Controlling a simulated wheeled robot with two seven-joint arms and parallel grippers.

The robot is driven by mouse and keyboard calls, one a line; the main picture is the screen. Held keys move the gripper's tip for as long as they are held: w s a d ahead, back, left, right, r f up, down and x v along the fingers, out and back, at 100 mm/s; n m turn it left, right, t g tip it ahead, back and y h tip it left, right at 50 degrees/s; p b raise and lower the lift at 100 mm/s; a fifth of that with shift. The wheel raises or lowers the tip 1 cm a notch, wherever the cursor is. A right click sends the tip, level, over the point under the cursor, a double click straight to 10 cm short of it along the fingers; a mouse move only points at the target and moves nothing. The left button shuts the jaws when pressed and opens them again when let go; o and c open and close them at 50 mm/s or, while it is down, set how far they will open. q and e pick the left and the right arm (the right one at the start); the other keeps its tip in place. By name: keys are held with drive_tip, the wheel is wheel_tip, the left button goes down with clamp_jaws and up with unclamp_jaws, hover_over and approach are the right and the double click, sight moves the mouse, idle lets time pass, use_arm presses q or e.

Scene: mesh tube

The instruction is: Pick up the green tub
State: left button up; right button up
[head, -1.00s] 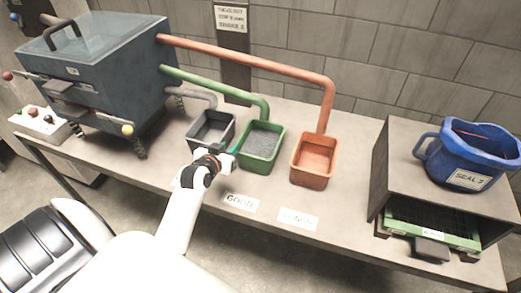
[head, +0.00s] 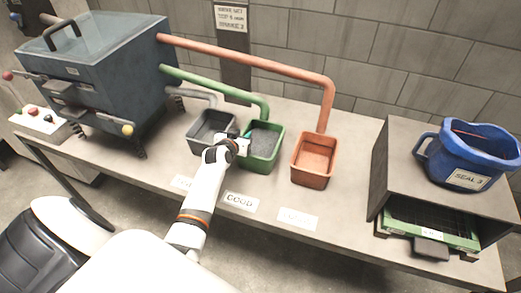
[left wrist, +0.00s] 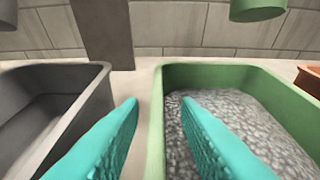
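The green tub (head: 262,158) stands on the bench under the green pipe. It holds grey gravel-like material, clear in the left wrist view (left wrist: 235,132). My left gripper (head: 243,138) is at the tub's left side. In the left wrist view its teal fingers (left wrist: 160,105) are apart, with the tub's left wall (left wrist: 157,125) between them. One finger is over the tub's inside and the other over the gap beside the grey tub. Whether they touch the wall I cannot tell. My right gripper is not in view.
A grey tub (head: 207,146) stands close on the left and an orange tub (head: 310,170) on the right. The green pipe (head: 225,88) ends above the green tub. Label cards (head: 240,201) lie in front. A blue jug (head: 468,155) stands on a box at right.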

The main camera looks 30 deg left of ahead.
use_arm(q)
drive_tip(key=shift+c, duration=0.2)
clamp_jaws()
drive_tip(key=shift+s, duration=0.1)
idle(1.0)
drive_tip(key=shift+r, duration=0.15)
